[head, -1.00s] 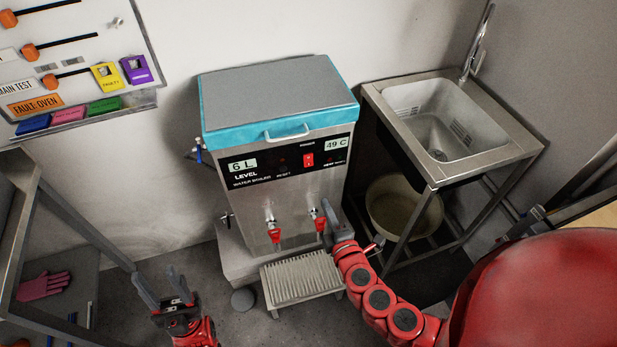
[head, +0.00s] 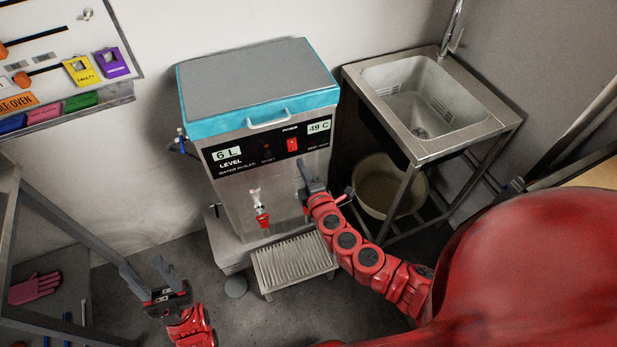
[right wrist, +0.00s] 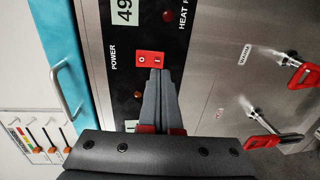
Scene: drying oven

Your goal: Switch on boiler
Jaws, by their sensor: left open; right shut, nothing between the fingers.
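The boiler (head: 225,185) is a steel box with a teal-edged grey lid and a black front panel. Its red power switch (head: 292,145) is on the panel's right part, left of the 49 C display. In the right wrist view the switch (right wrist: 149,58) lies just beyond my right fingertips (right wrist: 160,73), which overlap its lower edge; I cannot tell if they touch. My right gripper (head: 303,166) is shut and empty, just below the switch in the head view. My left gripper (head: 144,266) is open and empty, low at the left, away from the boiler.
Red-handled taps stick out below the panel; one tap (head: 262,216) shows above the slatted drip tray (head: 293,262). A steel sink (head: 425,100) stands at the right with a bucket (head: 385,188) under it. A metal frame (head: 70,235) stands at the left.

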